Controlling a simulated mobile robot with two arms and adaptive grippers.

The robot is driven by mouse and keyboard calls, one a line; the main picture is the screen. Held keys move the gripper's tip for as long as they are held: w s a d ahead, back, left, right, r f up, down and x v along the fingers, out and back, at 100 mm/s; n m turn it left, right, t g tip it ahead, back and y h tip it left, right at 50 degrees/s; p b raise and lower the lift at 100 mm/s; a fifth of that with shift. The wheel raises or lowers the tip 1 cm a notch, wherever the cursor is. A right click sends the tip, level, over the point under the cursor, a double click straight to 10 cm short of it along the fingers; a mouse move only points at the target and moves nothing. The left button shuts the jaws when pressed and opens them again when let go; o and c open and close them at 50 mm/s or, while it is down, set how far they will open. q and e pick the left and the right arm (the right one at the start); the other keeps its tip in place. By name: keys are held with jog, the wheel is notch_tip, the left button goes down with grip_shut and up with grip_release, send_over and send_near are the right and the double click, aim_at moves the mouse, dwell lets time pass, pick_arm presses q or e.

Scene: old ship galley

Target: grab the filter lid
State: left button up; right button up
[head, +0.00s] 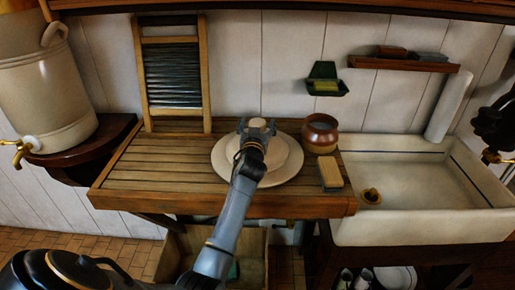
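The filter lid (285,171) is a wide, round, pale lid with a stepped top. It lies on the slatted wooden drainboard (160,170), left of the sink. Its pale knob (257,123) shows at the far side of my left gripper (257,127). That gripper reaches over the lid from the front, its fingers spread to either side of the knob. I see no clear grip on the knob. My wrist and forearm hide the lid's middle and front. My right gripper is not in view.
A brown jar (320,135) and a brush (330,174) stand close to the lid's right. A white sink (430,220) is further right. A washboard (173,75) leans behind at left. A big stoneware vessel (45,95) with a brass tap stands far left.

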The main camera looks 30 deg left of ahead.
pick_arm(q)
grip_shut()
jog(key=shift+w+r, duration=0.15)
jog(key=shift+r, duration=0.05)
jog(key=shift+r, duration=0.15)
